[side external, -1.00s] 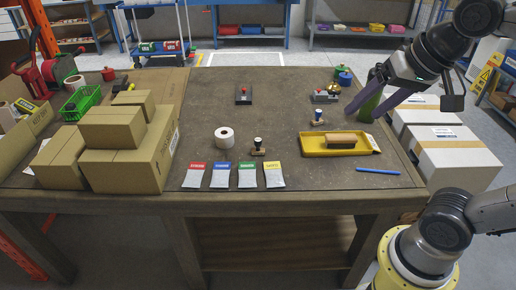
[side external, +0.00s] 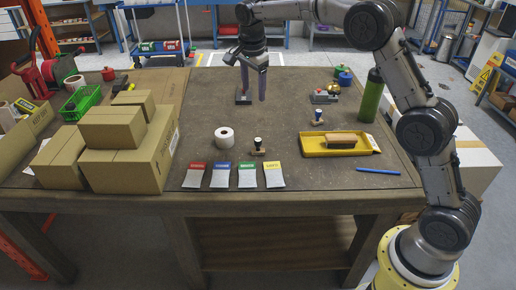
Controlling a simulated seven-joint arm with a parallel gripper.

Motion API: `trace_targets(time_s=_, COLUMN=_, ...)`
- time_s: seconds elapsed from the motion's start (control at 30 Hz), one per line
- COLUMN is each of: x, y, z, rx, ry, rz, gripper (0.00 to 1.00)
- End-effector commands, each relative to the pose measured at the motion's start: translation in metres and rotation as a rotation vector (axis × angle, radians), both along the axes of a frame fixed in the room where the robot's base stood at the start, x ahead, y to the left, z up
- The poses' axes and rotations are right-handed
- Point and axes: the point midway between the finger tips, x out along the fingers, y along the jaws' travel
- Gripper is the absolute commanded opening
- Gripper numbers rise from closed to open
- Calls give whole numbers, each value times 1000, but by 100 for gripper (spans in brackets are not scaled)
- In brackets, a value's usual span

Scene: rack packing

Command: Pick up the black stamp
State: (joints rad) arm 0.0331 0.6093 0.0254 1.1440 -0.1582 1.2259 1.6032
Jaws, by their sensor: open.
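A small stamp with a dark, black-looking handle and a wooden base (side external: 258,147) stands upright on the table, right of the white tape roll. A second stamp with a blue-looking handle (side external: 317,117) stands behind the yellow tray. My gripper (side external: 254,97) is open and empty, pointing down over the back middle of the table, behind both stamps. Its fingers are apart. One finger partly covers a dark flat block (side external: 242,102) on the table; I cannot tell whether they touch.
A white tape roll (side external: 224,137), coloured packets and a yellow tray (side external: 313,151) with a brown-topped block stand near. A tall green bottle (side external: 371,97) stands at the right beside my arm. Stacked cardboard boxes (side external: 112,140) fill the left. The middle of the table is mostly clear.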

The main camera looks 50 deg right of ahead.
Motion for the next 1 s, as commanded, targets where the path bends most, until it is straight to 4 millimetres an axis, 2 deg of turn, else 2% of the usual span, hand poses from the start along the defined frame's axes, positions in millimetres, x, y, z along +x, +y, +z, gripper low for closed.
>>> trace_targets(time_s=0.03, x=8, y=-2, z=-23, rx=-1, ry=30, rz=-1, gripper=68)
trace_targets(time_s=0.2, x=14, y=-4, z=-76, rx=2, ry=110, rz=-3, gripper=68)
trace_targets(time_s=0.47, x=11, y=-8, z=-114, rx=3, ry=142, rz=-3, gripper=68)
trace_targets(time_s=0.7, x=11, y=-15, z=-158, rx=4, ry=142, rz=-3, gripper=68)
trace_targets(time_s=1.0, x=11, y=-19, z=-181, rx=4, ry=140, rz=-3, gripper=68)
